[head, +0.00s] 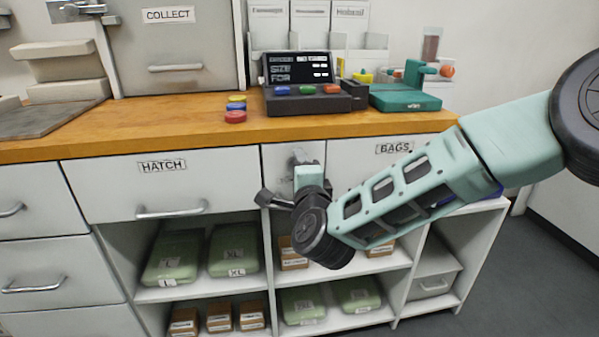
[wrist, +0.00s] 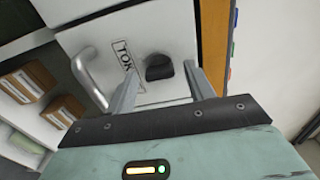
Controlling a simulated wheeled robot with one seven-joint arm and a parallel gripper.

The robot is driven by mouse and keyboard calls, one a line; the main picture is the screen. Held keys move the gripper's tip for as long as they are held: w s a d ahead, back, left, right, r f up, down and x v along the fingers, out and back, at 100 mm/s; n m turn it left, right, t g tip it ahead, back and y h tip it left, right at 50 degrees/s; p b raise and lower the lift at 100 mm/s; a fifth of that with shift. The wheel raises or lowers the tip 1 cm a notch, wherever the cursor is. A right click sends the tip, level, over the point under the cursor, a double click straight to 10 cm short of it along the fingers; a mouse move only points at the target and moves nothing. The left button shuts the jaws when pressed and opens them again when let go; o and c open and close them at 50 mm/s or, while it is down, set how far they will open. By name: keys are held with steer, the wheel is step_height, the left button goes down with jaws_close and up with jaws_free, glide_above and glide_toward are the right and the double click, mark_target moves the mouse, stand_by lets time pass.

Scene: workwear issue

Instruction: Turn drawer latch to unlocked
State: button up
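The drawer latch is a small dark knob (wrist: 159,68) on a white drawer front (wrist: 145,32) in the wrist view. Beside it is a label whose visible letters read "TOK". My gripper (wrist: 160,88) is open, one finger on each side of the latch in this view. I cannot tell whether either finger touches it. In the head view my gripper (head: 301,158) is in front of the narrow drawer (head: 277,158) between the HATCH and BAGS drawers. My wrist and gripper hide the latch and most of that drawer there.
A curved metal handle (wrist: 86,80) sticks out near my left finger. The wooden counter (head: 165,121) runs above the drawers, with a dark console (head: 315,101) and stacked coloured discs (head: 235,117). Open shelves below hold green packs (head: 234,250) and brown boxes (head: 219,317).

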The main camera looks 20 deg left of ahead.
steer(key=v, duration=1.7)
steer(key=shift+s+p, duration=0.25)
steer(key=shift+p, duration=0.2)
steer(key=s+d+f+n+g+h, duration=0.1)
steer(key=s+d+n+g+h, duration=0.2)
steer(key=s+d+n+g, duration=0.45)
steer(key=s+d+n+g+h, duration=0.25)
steer(key=d+n, duration=0.25)
steer(key=d, duration=0.5)
steer(key=s+d+f+n+g+h, duration=0.1)
steer(key=s+d+n+g+h, duration=0.2)
steer(key=s+d+n+g, duration=0.35)
step_height(320, 180, up, 23)
steer(key=d+t+p, duration=0.1)
steer(key=d+p, duration=0.1)
steer(key=p, duration=2)
steer(key=shift+w+d+p, duration=0.35)
steer(key=shift+w+d, duration=0.05)
